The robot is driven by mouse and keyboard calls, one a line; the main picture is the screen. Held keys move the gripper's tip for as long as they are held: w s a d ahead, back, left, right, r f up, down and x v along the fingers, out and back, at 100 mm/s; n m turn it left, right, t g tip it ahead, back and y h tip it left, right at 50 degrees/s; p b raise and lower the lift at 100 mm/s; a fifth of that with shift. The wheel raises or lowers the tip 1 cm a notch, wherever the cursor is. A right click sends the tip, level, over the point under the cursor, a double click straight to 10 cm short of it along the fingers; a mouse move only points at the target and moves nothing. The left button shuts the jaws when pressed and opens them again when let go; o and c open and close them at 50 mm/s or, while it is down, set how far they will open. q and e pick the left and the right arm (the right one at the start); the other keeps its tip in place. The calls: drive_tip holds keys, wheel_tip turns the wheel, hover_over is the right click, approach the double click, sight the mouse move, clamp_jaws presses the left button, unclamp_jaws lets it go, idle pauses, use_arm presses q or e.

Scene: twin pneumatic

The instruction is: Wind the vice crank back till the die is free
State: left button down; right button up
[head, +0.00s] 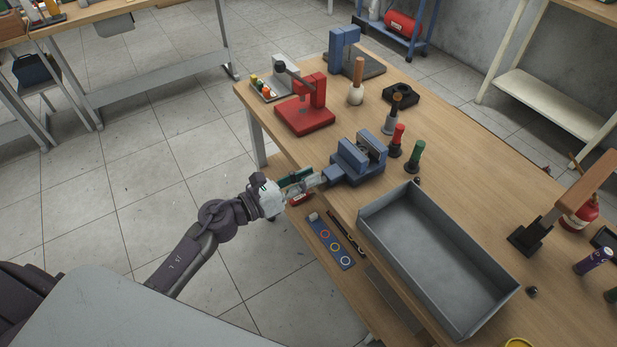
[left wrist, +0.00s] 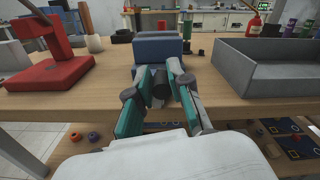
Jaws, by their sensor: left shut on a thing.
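The blue vice (head: 360,162) is on the wooden bench near its left edge. In the left wrist view the vice (left wrist: 157,48) is straight ahead, its crank end (left wrist: 160,92) showing as a dark round part. My left gripper (head: 314,180) reaches in from the left to the crank at the vice's near end. In the left wrist view its teal-padded fingers (left wrist: 159,84) stand on both sides of the crank, shut on it. The crank's handle is mostly hidden by the fingers. I cannot make out the die between the jaws. My right gripper is out of view.
A grey open tray (head: 440,262) stands right of the vice. A red press (head: 305,106) stands farther back. Red (head: 398,137) and green-handled (head: 416,153) tools stand close behind the vice. A lower shelf (head: 318,225) lies below the bench edge.

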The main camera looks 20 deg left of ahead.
use_arm(q)
wheel_tip(320, 180, down, 8)
drive_tip(key=w+a+n+p, duration=0.2)
drive_tip(key=a+n+p, duration=0.1)
drive_tip(key=n, duration=2.5)
drive_tip(key=shift+w+r+n, duration=0.2)
drive_tip(key=shift+r+n, duration=0.05)
drive_tip(key=shift+n, duration=0.15)
drive_tip(key=c, duration=1.1)
unclamp_jaws()
drive_tip(key=shift+c, duration=0.2)
drive_tip(key=shift+f, duration=0.15)
